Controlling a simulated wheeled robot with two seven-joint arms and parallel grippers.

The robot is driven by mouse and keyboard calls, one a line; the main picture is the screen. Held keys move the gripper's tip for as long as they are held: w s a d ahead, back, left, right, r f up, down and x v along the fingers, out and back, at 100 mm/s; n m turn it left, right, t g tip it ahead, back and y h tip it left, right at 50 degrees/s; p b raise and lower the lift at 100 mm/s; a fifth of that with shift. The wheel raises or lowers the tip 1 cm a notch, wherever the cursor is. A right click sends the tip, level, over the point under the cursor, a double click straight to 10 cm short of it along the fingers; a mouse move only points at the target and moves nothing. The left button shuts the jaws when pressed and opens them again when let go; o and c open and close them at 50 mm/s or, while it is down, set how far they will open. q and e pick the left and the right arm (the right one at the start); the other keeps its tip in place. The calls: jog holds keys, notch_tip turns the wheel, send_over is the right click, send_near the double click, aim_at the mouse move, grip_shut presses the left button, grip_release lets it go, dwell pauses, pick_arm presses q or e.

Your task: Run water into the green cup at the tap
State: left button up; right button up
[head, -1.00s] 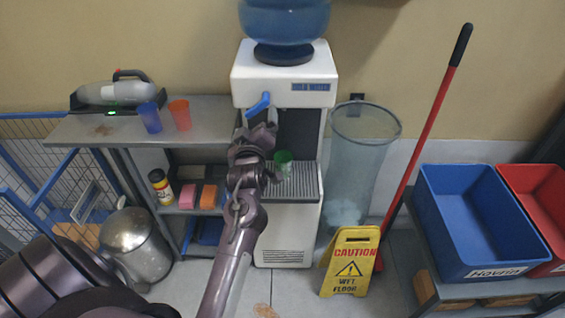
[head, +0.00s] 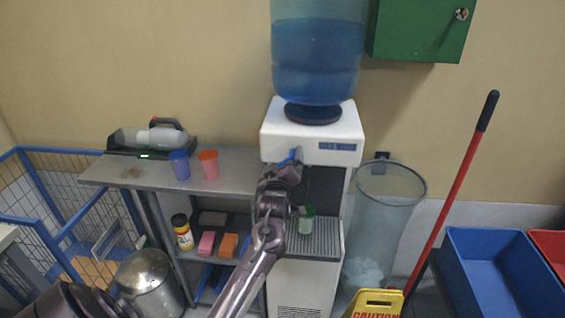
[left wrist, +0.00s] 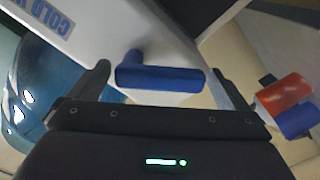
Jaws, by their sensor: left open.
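The white water dispenser (head: 312,135) stands against the wall with a blue bottle (head: 316,55) on top. Its blue tap lever (head: 297,155) shows at the front; in the left wrist view the lever (left wrist: 160,78) lies between my open fingers. The green cup (head: 307,221) stands on the drip tray (head: 322,244) below the tap, partly hidden by my arm. I cannot tell whether water is in it. My left gripper (head: 284,168) is open at the lever, with no clear grip on it. My right gripper is out of view.
A grey shelf unit (head: 235,171) on the left bears a blue cup (head: 180,166), an orange cup (head: 208,165) and a handheld vacuum (head: 150,137). A clear bin (head: 385,225), a yellow caution sign (head: 375,302) and a red-handled pole (head: 455,200) stand to the right.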

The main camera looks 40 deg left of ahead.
pick_arm(q)
jog(key=c, duration=1.4)
jog(key=m+p, duration=0.1)
jog(key=r+m+p, duration=0.1)
jog(key=m, duration=0.1)
jog(key=shift+a+p, duration=0.15)
jog(key=shift+p, duration=0.15)
jog(key=shift+r+m+p, duration=0.25)
jog(key=shift+m+p, duration=0.45)
jog(key=shift+m, duration=0.45)
jog(key=shift+r+m+p, duration=0.2)
jog(key=shift+m+p, duration=0.45)
jog(key=shift+m, duration=0.5)
jog(key=o, duration=1.4)
